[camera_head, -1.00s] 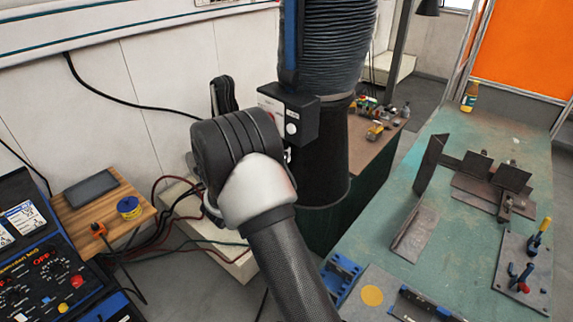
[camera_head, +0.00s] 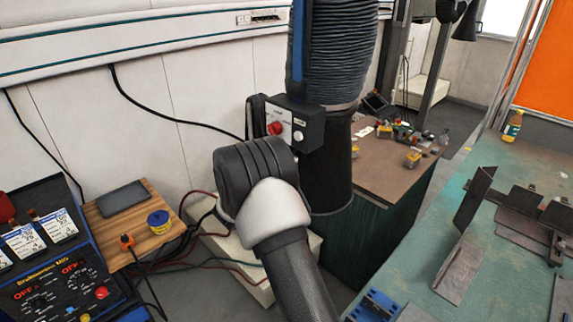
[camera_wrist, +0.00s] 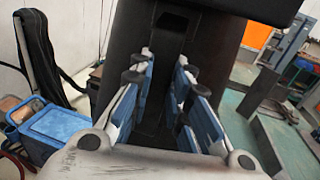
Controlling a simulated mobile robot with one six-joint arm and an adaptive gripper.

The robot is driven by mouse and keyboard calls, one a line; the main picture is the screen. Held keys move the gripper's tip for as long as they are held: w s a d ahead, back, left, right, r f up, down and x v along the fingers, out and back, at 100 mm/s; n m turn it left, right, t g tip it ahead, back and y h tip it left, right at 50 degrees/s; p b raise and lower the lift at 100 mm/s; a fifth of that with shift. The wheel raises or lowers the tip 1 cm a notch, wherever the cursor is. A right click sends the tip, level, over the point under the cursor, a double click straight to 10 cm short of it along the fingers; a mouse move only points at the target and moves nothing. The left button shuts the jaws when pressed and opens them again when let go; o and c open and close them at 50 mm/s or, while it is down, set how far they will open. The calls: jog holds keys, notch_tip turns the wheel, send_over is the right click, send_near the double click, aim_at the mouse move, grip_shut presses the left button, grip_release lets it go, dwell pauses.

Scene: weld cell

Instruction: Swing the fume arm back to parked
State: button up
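The fume arm has a ribbed dark hose (camera_head: 335,50) above a black cylindrical hood (camera_head: 328,180). A control box (camera_head: 297,122) with a red knob sits on the hood's side. In the head view my wrist lies in front of the hood's left side, and the fingers are hidden. In the wrist view my gripper (camera_wrist: 163,75) has its blue-padded fingers on both sides of a dark upright handle (camera_wrist: 165,115). They seem closed on it. The hood (camera_wrist: 215,45) fills the view behind. Exact finger contact is hard to see.
A brown-topped bench (camera_head: 385,170) stands behind the hood. The green table (camera_head: 415,265) with steel parts is at right. Cables cross the floor.

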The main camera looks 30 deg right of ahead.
jog(key=o, duration=0.3)
jog(key=shift+r, duration=0.15)
jog(key=v, duration=1.2)
jog(key=s+r+m+g+y+b, duration=0.1)
jog(key=s+r+m+g+y, duration=0.2)
jog(key=s+m, duration=0.5)
jog(key=s+r+m+g+y, duration=0.2)
jog(key=s+r+m+g, duration=0.15)
jog(key=s, duration=0.75)
jog(key=s+a+m+t+y, duration=0.1)
jog(key=s+a+m+y, duration=0.2)
jog(key=s+a+y, duration=0.1)
jog(key=s+a+m+t+y, duration=0.2)
jog(key=s+a+m+y, duration=0.1)
jog(key=s+a, duration=0.3)
jog(key=s+a+f+m+t+y+b, duration=0.1)
jog(key=s+a+m+y, duration=0.3)
jog(key=a, duration=0.4)
jog(key=shift+s+a+f+m+t+y, duration=0.15)
jog(key=shift+s+m+t+y, duration=0.15)
jog(key=shift+s+m, duration=0.2)
